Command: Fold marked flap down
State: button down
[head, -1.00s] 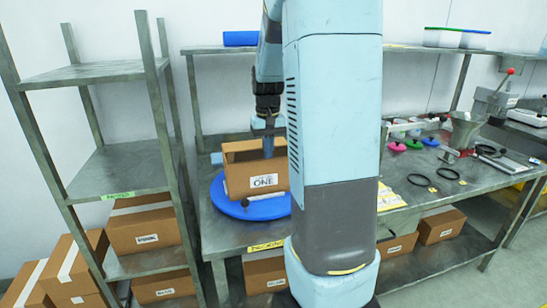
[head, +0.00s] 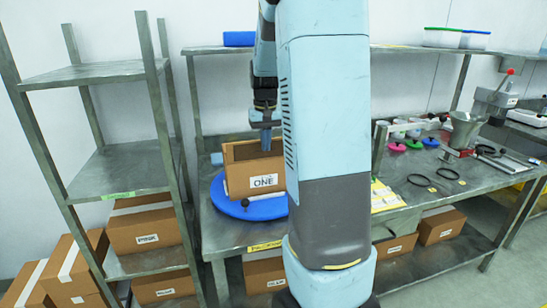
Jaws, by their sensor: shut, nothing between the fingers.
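A brown cardboard box (head: 240,180) with a white label reading "ONE" (head: 264,181) stands on a round blue turntable (head: 232,205) on the metal bench. A brown panel stands up at the back of the box, and its top looks open from here. Which flap carries the mark cannot be told. My gripper (head: 266,148) points down over the right part of the box, its shut fingertips at about the level of the box top. Whether it touches a flap cannot be told. My own arm hides the area right of the box.
A dark knob (head: 245,202) sits at the turntable's front. A metal shelf rack (head: 118,165) stands close on the left. Black rings (head: 447,173), coloured lids (head: 397,146) and a metal funnel (head: 464,130) lie on the bench to the right.

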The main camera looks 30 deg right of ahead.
jog(key=shift+w+d+f, duration=0.25)
jog(key=shift+w+f, duration=0.05)
jog(key=shift+w, duration=0.45)
jog(key=shift+w+d+f, duration=0.2)
jog(key=shift+w+f, duration=0.1)
jog(key=shift+w, duration=0.4)
jog(key=shift+w+d+r, duration=0.1)
jog(key=shift+w+r, duration=0.05)
jog(key=shift+w, duration=0.2)
jog(key=shift+w+d, duration=0.25)
jog(key=shift+w, duration=0.6)
jog(key=shift+w+d, duration=0.2)
jog(key=shift+w, duration=0.6)
jog(key=shift+w, duration=0.1)
